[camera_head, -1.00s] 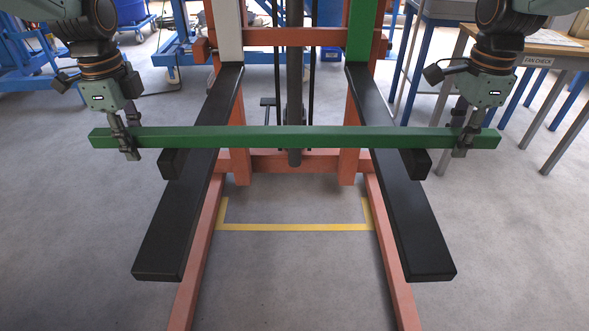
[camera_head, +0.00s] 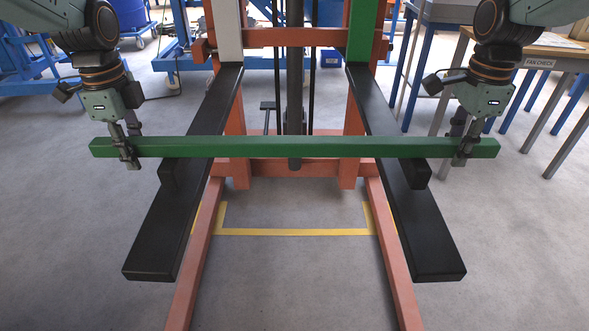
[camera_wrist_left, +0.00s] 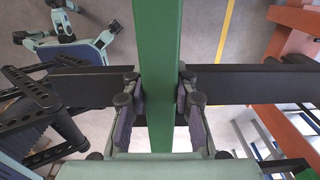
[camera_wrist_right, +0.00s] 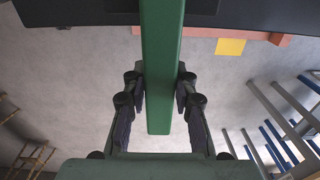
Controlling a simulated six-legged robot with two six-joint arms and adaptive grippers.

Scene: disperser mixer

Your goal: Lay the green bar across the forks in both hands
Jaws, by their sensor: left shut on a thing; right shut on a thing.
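The long green bar (camera_head: 295,147) runs level from left to right across the head view, over both black forks. My left gripper (camera_head: 128,152) is shut on the bar near its left end; the left wrist view shows its fingers on both sides of the bar (camera_wrist_left: 158,70). My right gripper (camera_head: 464,150) is shut on it near its right end, also seen in the right wrist view (camera_wrist_right: 160,90). The left fork (camera_head: 165,235) and right fork (camera_head: 425,235) each have a black block, (camera_head: 168,175) and (camera_head: 420,173). Whether the bar touches the forks cannot be told.
The forks belong to an orange lift frame (camera_head: 295,169) with orange floor legs and a mast behind the bar. Yellow tape (camera_head: 295,232) marks the floor between the legs. A table (camera_head: 545,52) stands at the right. The floor in front is clear.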

